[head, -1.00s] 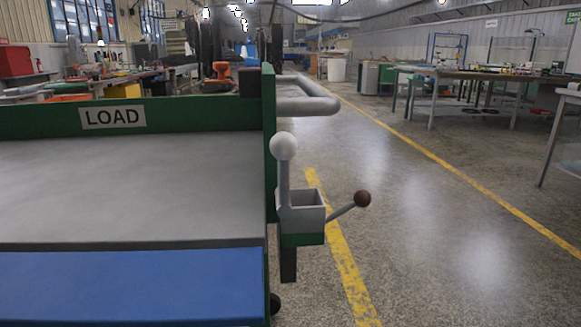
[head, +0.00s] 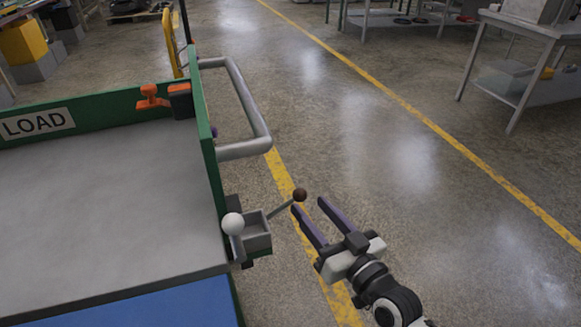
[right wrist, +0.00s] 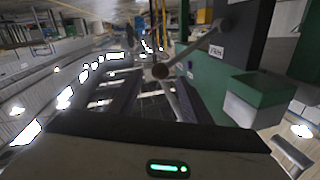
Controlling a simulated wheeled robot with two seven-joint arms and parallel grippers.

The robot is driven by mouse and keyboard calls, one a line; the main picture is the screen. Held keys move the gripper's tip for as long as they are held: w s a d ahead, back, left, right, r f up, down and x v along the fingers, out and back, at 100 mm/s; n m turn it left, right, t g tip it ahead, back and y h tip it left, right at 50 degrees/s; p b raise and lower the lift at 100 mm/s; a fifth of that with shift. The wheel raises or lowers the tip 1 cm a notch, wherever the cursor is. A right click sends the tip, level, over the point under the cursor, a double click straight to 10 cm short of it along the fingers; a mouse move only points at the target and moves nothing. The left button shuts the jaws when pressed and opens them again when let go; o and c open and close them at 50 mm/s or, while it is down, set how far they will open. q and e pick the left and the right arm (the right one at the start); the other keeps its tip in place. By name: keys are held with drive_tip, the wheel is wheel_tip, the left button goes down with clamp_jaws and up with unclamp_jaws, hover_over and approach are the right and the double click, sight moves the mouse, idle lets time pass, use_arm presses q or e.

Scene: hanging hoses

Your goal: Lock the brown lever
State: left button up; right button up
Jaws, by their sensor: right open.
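The brown lever is a thin grey rod with a round brown knob (head: 300,194) on its end. It slants up and to the right from a small grey box (head: 257,236) on the cart's right side. My right gripper (head: 309,204) is open and empty, its two purple fingers pointing toward the knob from the lower right. In the head view the fingertips are close to the knob, but I cannot tell the exact gap. The knob also shows near the middle of the right wrist view (right wrist: 160,71). My left gripper is out of view.
A lever with a white ball (head: 233,223) stands beside the grey box. The green cart panel (head: 203,117) and a grey tubular handle (head: 252,97) lie behind it. Open floor is to the right, with a metal table (head: 530,60) farther off.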

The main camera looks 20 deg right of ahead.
sight(276, 211)
drive_tip(key=b+x, duration=0.1)
drive_tip(key=x, duration=0.9)
drive_tip(key=shift+c, duration=0.4)
drive_tip(key=shift+f, duration=0.1)
clamp_jaws()
